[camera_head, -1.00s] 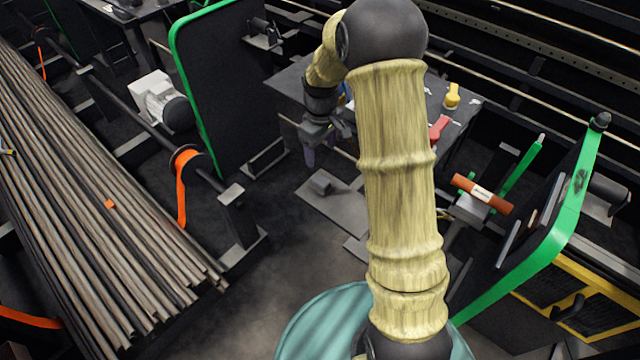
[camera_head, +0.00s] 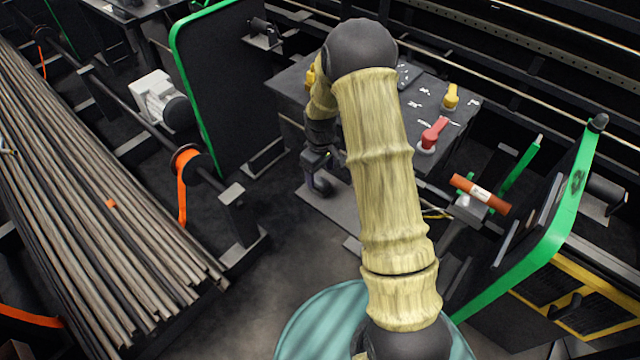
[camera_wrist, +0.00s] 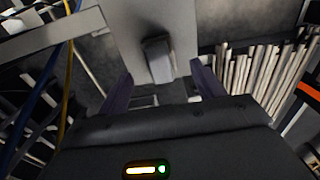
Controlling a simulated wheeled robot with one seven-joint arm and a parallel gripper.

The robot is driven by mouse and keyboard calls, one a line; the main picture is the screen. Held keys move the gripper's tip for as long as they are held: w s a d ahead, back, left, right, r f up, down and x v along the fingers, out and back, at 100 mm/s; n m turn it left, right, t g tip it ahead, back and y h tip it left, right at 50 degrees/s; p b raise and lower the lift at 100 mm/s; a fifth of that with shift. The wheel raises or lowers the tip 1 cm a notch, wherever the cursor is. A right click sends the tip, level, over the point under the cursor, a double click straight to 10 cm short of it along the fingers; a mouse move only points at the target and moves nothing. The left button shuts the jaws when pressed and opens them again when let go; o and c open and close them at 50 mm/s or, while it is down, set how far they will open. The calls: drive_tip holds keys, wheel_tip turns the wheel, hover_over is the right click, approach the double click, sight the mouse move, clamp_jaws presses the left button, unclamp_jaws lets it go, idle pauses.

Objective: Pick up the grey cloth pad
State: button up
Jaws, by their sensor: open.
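The grey cloth pad (camera_wrist: 156,56) shows in the wrist view as a small dark grey block on a lighter grey plate (camera_wrist: 140,15). It lies ahead of my gripper (camera_wrist: 161,80), between the lines of its two fingers. The fingers are wide apart, with nothing held between them. In the head view my gripper (camera_head: 319,180) hangs low over the grey plate (camera_head: 343,203) and hides most or all of the pad. I cannot tell how much height is left between fingertips and pad.
A dark table (camera_head: 417,110) with a red handle (camera_head: 434,132) and a yellow handle (camera_head: 450,96) stands behind the arm. A green-edged panel (camera_head: 225,90) stands left of the gripper. Long rods (camera_head: 80,190) lie at far left. A green-edged guard (camera_head: 570,205) stands at right.

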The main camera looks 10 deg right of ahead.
sight(320, 180)
wheel_tip(320, 180, down, 4)
drive_tip(key=shift+w+f+p, duration=0.1)
drive_tip(key=shift+f+p, duration=0.05)
drive_tip(key=shift+p, duration=0.2)
drive_tip(key=c, duration=1.1)
